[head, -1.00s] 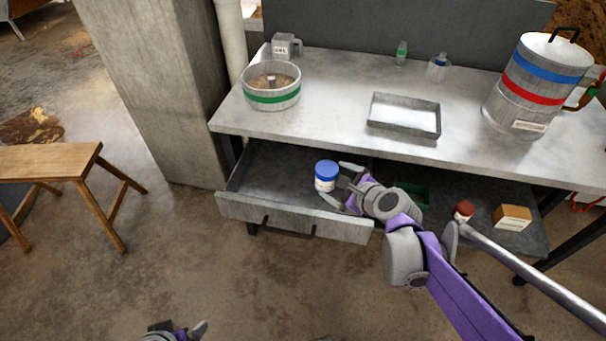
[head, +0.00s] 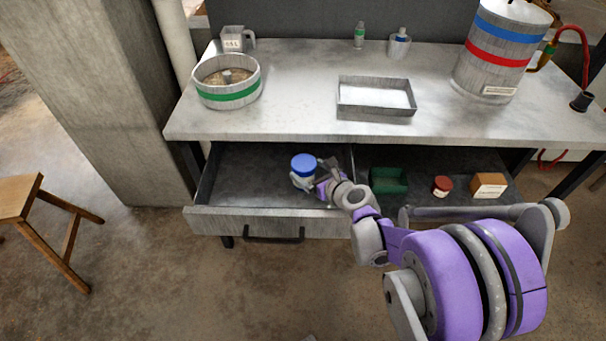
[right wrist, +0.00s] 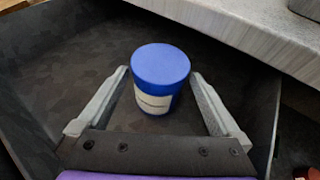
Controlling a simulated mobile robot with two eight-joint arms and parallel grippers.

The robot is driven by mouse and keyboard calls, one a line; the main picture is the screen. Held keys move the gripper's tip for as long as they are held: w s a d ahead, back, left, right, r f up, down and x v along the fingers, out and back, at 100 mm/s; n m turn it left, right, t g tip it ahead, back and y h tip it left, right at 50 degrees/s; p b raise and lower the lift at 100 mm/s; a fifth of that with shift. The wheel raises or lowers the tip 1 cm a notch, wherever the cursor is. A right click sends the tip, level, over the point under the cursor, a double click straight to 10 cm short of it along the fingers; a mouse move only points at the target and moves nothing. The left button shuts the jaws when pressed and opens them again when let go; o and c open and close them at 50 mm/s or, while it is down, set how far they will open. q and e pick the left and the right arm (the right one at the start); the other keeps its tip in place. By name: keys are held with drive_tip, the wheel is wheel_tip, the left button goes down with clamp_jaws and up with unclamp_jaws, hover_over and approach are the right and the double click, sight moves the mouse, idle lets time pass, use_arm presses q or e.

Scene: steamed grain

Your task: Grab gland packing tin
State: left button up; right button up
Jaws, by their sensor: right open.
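The tin, a small white-labelled can with a blue lid (head: 303,163), stands upright in the open drawer (head: 230,222) under the workbench. My right gripper (head: 310,183) reaches into the drawer from the right and is open at the tin. In the right wrist view the tin (right wrist: 158,82) stands between the two open fingers (right wrist: 160,95), with its far part just beyond the fingertips. I cannot tell whether either finger touches it. My left gripper is not in view.
The bench top (head: 290,110) overhangs the drawer's back. To the right lie a green bin (head: 389,181), a red-lidded jar (head: 442,186) and a cardboard box (head: 488,186). A tray (head: 376,97), a round sieve (head: 228,82) and a large striped canister (head: 500,50) stand on top.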

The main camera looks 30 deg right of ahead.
sight(298, 163)
drive_tip(key=b+x, duration=0.1)
drive_tip(key=x, duration=0.5)
drive_tip(key=shift+w+a+f, duration=0.1)
drive_tip(key=shift+w, duration=0.1)
drive_tip(key=shift+c, duration=0.2)
drive_tip(key=c, duration=1.4)
